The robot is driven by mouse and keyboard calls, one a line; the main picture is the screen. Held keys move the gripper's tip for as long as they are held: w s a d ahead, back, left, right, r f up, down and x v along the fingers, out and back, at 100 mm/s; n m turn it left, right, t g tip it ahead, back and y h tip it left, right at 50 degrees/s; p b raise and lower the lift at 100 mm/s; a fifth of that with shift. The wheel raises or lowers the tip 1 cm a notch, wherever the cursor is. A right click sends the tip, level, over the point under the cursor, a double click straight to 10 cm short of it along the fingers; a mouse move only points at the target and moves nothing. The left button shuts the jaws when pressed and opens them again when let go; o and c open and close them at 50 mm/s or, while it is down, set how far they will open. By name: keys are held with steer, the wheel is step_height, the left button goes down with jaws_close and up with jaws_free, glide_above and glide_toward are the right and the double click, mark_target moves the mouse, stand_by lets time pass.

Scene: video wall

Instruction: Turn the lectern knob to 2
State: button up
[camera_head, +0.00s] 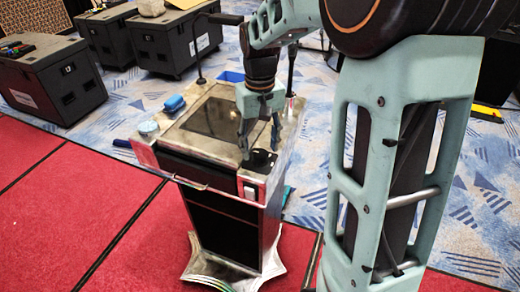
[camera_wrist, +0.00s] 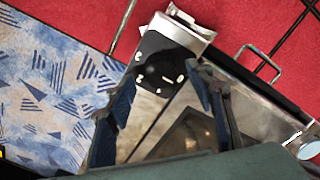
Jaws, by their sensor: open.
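The lectern (camera_head: 172,138) stands in the middle of the head view. Its black knob panel (camera_head: 256,178) is at the near right corner of the top. In the wrist view the dark round knob (camera_wrist: 160,72) sits on this panel, with several white marks around it. I cannot read which mark its pointer faces. My gripper (camera_head: 260,146) points down over the knob corner, its fingers apart. In the wrist view my gripper (camera_wrist: 166,88) has one finger on each side of the panel's lower part, with nothing between them. Whether the fingers touch the knob is unclear.
A blue item (camera_head: 174,103) and a round light-blue item (camera_head: 148,128) lie on the lectern's left edge. A thin gooseneck microphone (camera_head: 199,62) rises at the back. Black cases (camera_head: 50,82) stand behind on the left. Red carpet (camera_head: 70,210) in front is clear.

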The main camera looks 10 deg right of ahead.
steer(key=shift+f, duration=1)
steer(key=shift+c, duration=0.2)
steer(key=c, duration=1.1)
